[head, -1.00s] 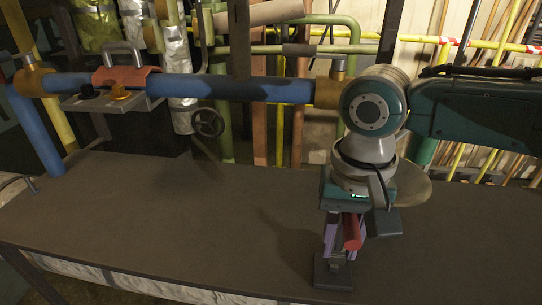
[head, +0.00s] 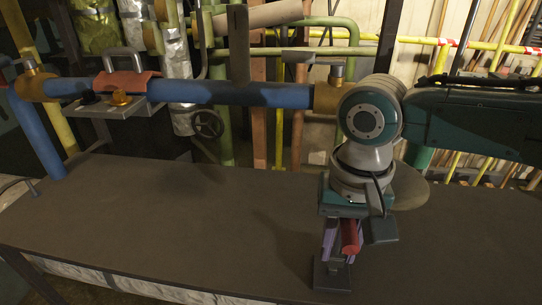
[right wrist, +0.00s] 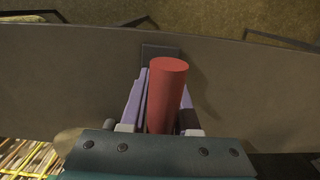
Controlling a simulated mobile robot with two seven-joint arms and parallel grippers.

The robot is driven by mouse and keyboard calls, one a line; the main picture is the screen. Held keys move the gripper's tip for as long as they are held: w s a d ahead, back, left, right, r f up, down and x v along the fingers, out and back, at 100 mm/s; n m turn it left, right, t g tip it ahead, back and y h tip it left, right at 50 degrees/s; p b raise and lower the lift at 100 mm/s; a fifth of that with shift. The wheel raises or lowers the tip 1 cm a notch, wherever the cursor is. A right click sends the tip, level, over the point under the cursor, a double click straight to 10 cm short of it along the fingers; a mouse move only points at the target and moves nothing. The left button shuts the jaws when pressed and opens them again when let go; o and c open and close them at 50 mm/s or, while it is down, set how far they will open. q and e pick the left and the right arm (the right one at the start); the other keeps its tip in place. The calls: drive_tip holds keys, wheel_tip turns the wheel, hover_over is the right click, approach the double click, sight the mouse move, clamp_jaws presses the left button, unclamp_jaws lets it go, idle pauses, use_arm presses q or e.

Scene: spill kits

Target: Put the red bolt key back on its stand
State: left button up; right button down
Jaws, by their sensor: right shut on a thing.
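The red bolt key (head: 350,237) is a red cylinder, held upright or nearly so between the purple fingers of my right gripper (head: 341,246). It also shows in the right wrist view (right wrist: 167,90), where its top end faces the camera. The stand (head: 333,279) has a dark square base on the bench and a short grey upright part, directly below the gripper. In the right wrist view the stand's base (right wrist: 158,50) shows just past the key. The key's lower end is hidden, so I cannot tell whether it touches the stand. My left gripper is not in view.
The brown bench top (head: 150,215) is clear to the left of the stand. A handwheel (head: 208,123) hangs behind the bench.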

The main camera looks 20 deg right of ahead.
drive_tip(key=shift+f, duration=0.3)
idle(0.5)
drive_tip(key=shift+f+b, duration=0.5)
drive_tip(key=shift+f, duration=0.65)
drive_tip(key=c, duration=0.6)
unclamp_jaws()
drive_tip(key=shift+o, duration=0.2)
wheel_tip(320, 180, up, 10)
drive_tip(key=p, duration=0.2)
drive_tip(key=shift+p, duration=0.3)
